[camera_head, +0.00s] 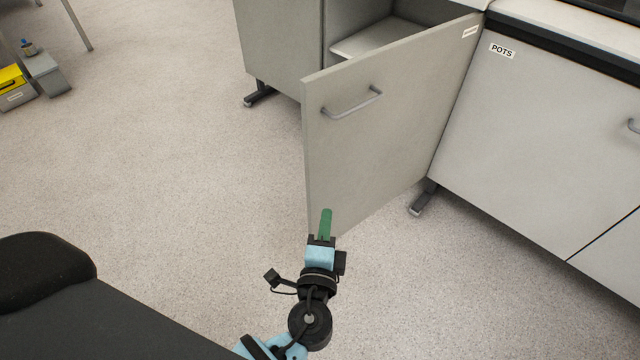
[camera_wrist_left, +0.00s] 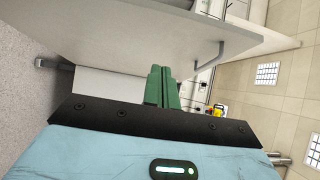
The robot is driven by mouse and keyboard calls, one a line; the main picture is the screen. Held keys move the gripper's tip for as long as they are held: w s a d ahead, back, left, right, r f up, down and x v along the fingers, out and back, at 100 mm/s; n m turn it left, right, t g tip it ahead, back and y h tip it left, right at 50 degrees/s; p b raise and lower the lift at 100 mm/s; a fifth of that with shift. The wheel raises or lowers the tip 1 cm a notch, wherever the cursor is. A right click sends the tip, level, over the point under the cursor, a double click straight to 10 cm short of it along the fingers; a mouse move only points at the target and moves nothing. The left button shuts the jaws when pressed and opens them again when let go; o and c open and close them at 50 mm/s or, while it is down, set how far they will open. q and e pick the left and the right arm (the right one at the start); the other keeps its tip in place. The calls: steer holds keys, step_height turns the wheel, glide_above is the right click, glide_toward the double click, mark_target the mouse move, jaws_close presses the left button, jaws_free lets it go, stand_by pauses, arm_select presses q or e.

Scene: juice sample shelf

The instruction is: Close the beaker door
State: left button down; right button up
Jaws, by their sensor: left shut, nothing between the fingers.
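The beaker door (camera_head: 385,135) is a grey cabinet door with a bar handle (camera_head: 352,103). It stands wide open, hinged at its right side, and the cabinet's inside shows behind its top edge. The label at its upper right corner is too small to read. My left gripper (camera_head: 326,222) has green fingers, shut and empty, in front of the door's lower left edge; whether it touches is unclear. In the left wrist view the green fingers (camera_wrist_left: 161,86) are together, with the door (camera_wrist_left: 140,35) and its handle (camera_wrist_left: 209,57) beyond. My right gripper is not in view.
A cabinet door labelled POTS (camera_head: 530,120) is closed to the right. A cabinet foot (camera_head: 423,198) stands on the floor near the open door's hinge side. The speckled floor (camera_head: 180,150) to the left is clear. A grey box and a yellow item (camera_head: 12,78) are at the far left.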

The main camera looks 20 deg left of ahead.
arm_select(q)
glide_toward(322, 159)
steer(key=w+d, duration=0.2)
steer(key=w, duration=0.2)
steer(key=shift+w+a+p, duration=0.25)
steer(key=shift+w+a, duration=0.15)
steer(key=shift+a, duration=0.45)
steer(key=shift+w+a+p, duration=0.25)
steer(key=shift+w+a, duration=0.2)
steer(key=shift+a, duration=0.45)
steer(key=shift+a, duration=0.1)
